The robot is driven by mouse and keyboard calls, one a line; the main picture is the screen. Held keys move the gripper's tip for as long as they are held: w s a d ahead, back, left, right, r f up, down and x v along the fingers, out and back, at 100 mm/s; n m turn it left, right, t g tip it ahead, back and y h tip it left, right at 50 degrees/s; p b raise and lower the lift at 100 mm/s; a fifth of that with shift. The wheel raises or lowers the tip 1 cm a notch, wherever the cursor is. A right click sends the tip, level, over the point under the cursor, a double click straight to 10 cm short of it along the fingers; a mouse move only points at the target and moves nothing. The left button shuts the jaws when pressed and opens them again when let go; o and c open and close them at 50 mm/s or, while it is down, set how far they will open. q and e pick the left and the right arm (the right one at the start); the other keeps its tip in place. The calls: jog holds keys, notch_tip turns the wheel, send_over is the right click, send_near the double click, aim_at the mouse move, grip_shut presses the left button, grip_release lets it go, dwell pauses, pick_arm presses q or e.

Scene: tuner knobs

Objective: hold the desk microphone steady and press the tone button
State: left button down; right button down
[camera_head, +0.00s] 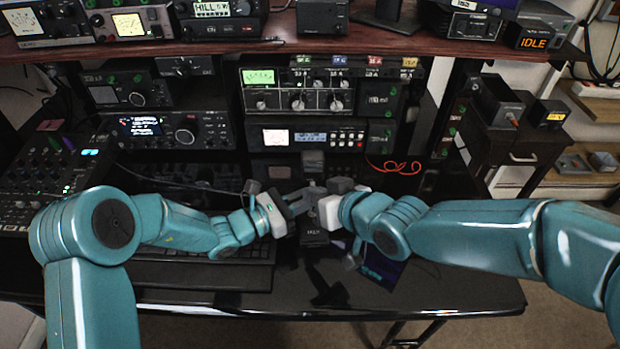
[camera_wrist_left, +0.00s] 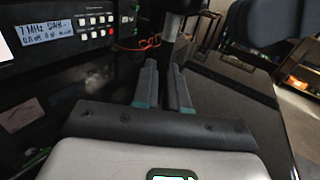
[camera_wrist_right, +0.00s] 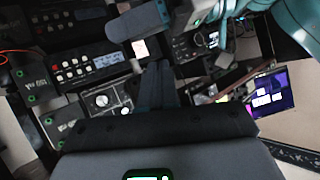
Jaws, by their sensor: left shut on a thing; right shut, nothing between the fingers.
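The desk microphone stands on the black desk; its dark base (camera_head: 314,239) with a pale label shows below my grippers, and a grey block above them looks like its head (camera_head: 312,160). My left gripper (camera_head: 303,204) is shut on the microphone's stem, which shows as a pale upright post (camera_wrist_left: 171,52) at the fingertips in the left wrist view. My right gripper (camera_head: 314,191) is shut and empty, close beside the left one; its fingers (camera_wrist_right: 157,84) lie together in the right wrist view. I cannot make out the tone button; the grippers cover much of the microphone.
Radio units (camera_head: 313,135) with knobs and small buttons stand behind the grippers. A mixer (camera_head: 40,185) is at the left, a keyboard (camera_head: 190,250) lies in front, and a red cable (camera_head: 398,166) is at the right. A shelf (camera_head: 270,42) hangs above. The front desk edge is mostly clear.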

jog(key=shift+w, duration=0.1)
dwell(0.5)
jog(key=shift+w, duration=0.3)
jog(key=shift+w, duration=0.35)
dwell(0.5)
dwell(0.3)
jog(key=shift+s, duration=0.75)
jog(key=shift+s+d, duration=0.1)
jog(key=shift+s, duration=2.45)
